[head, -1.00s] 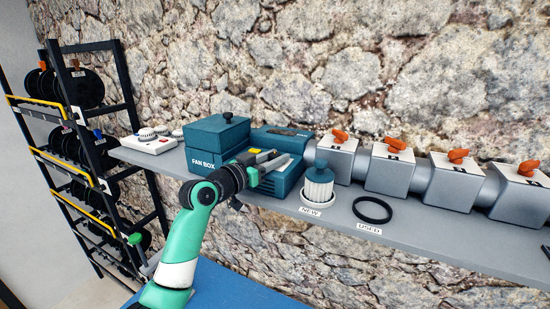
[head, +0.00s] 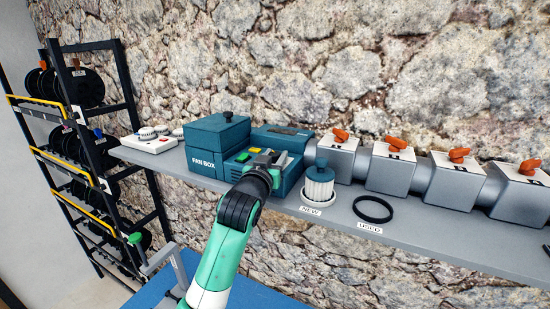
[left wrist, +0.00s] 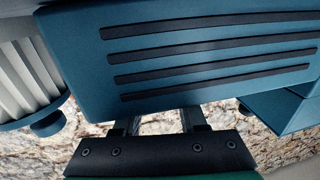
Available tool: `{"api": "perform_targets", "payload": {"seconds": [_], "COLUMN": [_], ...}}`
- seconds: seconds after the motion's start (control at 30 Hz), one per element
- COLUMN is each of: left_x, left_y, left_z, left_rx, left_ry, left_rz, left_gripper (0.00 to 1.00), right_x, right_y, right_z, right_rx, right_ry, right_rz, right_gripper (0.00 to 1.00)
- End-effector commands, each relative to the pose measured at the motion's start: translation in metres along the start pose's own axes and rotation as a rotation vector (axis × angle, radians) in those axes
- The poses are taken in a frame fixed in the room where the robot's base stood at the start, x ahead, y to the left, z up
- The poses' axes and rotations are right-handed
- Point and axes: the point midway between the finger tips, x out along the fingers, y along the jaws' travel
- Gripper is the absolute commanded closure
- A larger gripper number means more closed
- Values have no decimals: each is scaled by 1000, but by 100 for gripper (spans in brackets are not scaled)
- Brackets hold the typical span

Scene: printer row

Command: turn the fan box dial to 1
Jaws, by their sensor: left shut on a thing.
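The blue fan box stands on the shelf, with a lidded bin marked FAN BOX (head: 205,160) at its left and a lower unit (head: 292,180) at its right. My left gripper (head: 266,157) is at the top front of this unit, shut on what appears to be the dial. The dial itself is hidden by the gripper. The left wrist view shows the unit's slotted face (left wrist: 210,50) close up, with the fingers partly hidden behind its edge. My right gripper is out of view.
A blue-capped filter (head: 319,185) stands on a white dish right of the unit, near a black ring (head: 372,209). Grey boxes with orange handles (head: 398,143) line the right. A white device (head: 149,144) sits at the left, beside the spool rack (head: 85,150).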

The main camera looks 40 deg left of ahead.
Motion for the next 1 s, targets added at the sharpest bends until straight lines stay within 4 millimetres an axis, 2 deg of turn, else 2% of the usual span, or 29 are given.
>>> {"api": "perform_targets", "payload": {"seconds": [0.23,0.67,0.7,0.87,1.0], "left_x": [0,0,1,0,0], "left_y": [0,0,0,0,0], "left_z": [2,2,2,2,1], "left_rx": [1,1,1,1,1], "left_ry": [-4,-6,-6,-5,-3], "left_rz": [-82,-98,-98,-98,-98], "left_gripper": [100,100,57,29,29], "right_x": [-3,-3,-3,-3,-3], "right_y": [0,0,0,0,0], "right_z": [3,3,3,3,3], "right_rx": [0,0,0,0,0], "right_ry": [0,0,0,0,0], "right_rz": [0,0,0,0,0], "right_gripper": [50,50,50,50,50]}}
